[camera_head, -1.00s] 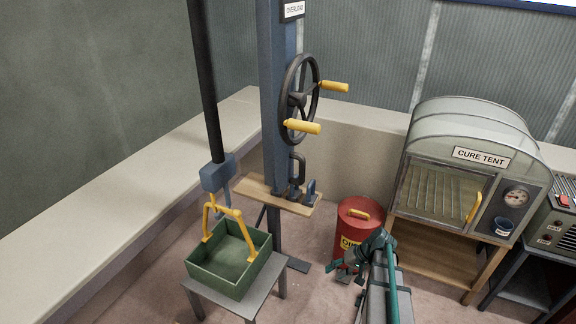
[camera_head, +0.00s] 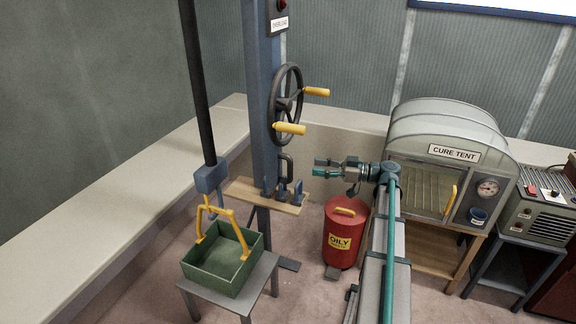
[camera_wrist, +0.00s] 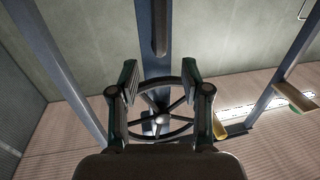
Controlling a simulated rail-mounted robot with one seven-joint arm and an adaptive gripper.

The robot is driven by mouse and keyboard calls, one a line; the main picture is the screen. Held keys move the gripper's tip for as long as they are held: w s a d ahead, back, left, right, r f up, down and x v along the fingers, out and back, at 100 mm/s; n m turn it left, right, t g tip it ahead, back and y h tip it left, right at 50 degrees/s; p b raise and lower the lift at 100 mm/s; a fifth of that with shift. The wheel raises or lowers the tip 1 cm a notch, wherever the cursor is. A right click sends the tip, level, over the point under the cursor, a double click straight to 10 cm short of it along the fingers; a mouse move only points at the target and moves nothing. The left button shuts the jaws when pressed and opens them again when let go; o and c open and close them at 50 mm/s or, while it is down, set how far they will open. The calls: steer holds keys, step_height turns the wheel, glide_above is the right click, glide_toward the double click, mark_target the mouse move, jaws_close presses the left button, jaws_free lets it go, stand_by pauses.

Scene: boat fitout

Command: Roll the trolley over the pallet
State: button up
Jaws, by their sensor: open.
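My gripper (camera_head: 320,168) is open and empty, pointing left, in front of the cure tent and right of the blue post. A black handwheel (camera_head: 277,103) with two yellow handles (camera_head: 290,129) is on the post, above and left of my gripper. In the wrist view the handwheel (camera_wrist: 160,118) shows beyond and between my open fingers, apart from them. A green open box (camera_head: 222,262) with a yellow bail (camera_head: 213,219) sits on a grey stand; it may be the pallet. A blue block (camera_head: 210,178) hangs on a black pole above it. I cannot identify the trolley for certain.
A wooden shelf (camera_head: 265,195) with clamp-like fittings juts from the post. A red oily-waste can (camera_head: 345,238) stands below my gripper. The cure tent (camera_head: 447,150) and a grey heater unit (camera_head: 541,210) are at right. A low ledge (camera_head: 90,212) runs along the left wall.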

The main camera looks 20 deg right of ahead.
mark_target(290, 164)
steer(key=shift+p+x, duration=1.85)
steer(key=shift+x, duration=3.3)
jaws_close()
